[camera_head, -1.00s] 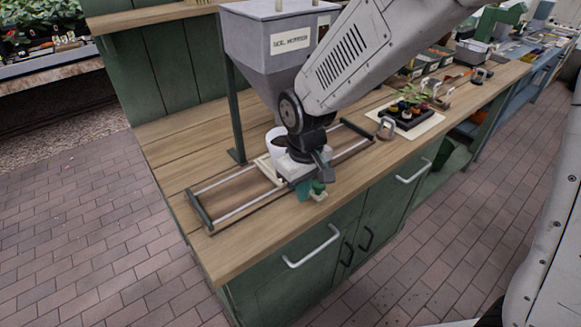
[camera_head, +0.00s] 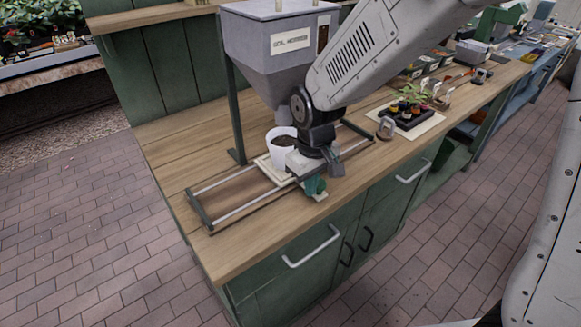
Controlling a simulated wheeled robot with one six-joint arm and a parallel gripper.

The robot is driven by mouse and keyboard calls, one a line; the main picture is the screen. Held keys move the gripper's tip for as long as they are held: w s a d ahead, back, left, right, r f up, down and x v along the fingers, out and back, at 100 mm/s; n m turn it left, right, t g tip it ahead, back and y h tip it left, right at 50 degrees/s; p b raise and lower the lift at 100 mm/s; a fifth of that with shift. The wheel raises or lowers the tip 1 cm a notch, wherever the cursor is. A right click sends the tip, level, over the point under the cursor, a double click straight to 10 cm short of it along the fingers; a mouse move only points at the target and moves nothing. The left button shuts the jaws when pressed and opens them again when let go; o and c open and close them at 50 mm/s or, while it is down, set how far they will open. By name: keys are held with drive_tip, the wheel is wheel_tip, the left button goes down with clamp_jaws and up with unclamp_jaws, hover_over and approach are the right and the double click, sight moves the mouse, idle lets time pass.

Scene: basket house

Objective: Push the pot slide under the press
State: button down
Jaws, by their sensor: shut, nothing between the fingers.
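The pot slide (camera_head: 270,170) is a cream plate on two pale rails on the wooden bench. A white pot (camera_head: 272,153) with dark soil stands upright on it, below the spout of a grey hopper (camera_head: 262,60). A separate press cannot be made out; my arm covers the area right of the hopper. My gripper (camera_head: 313,185) is shut and points down at the front end of the slide, close to its green knob. The fingers and knob overlap in the picture, so I cannot tell whether they touch.
The rail frame has dark end bars; its left bar (camera_head: 199,212) is near the bench's left edge. The rails run on to the right behind my gripper. A grey weight-like object (camera_head: 386,128) and a dark plant tray (camera_head: 405,118) stand to the right.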

drive_tip(key=w+d, duration=0.3)
drive_tip(key=d, duration=0.2)
drive_tip(key=w+d, duration=0.4)
drive_tip(key=d, duration=0.1)
drive_tip(key=w+d, duration=0.3)
drive_tip(key=d, duration=0.3)
drive_tip(key=shift+w, duration=0.35)
drive_tip(key=r, duration=0.1)
drive_tip(key=a+r, duration=0.1)
drive_tip(key=r, duration=0.1)
drive_tip(key=s+r, duration=0.1)
drive_tip(key=r, duration=0.1)
drive_tip(key=shift+a, duration=0.25)
drive_tip(key=s+d+r+m, duration=0.1)
drive_tip(key=s+r, duration=0.3)
drive_tip(key=s, duration=0.6)
drive_tip(key=s+d+r+m+t, duration=0.1)
drive_tip(key=s+d+r+m, duration=0.1)
drive_tip(key=s, duration=0.8)
drive_tip(key=s+d+r+m, duration=0.1)
drive_tip(key=s+r+m, duration=0.2)
drive_tip(key=s+r, duration=0.3)
drive_tip(key=shift+s+d+r+m, duration=0.15)
drive_tip(key=shift+s+m, duration=0.25)
drive_tip(key=shift+s, duration=1.85)
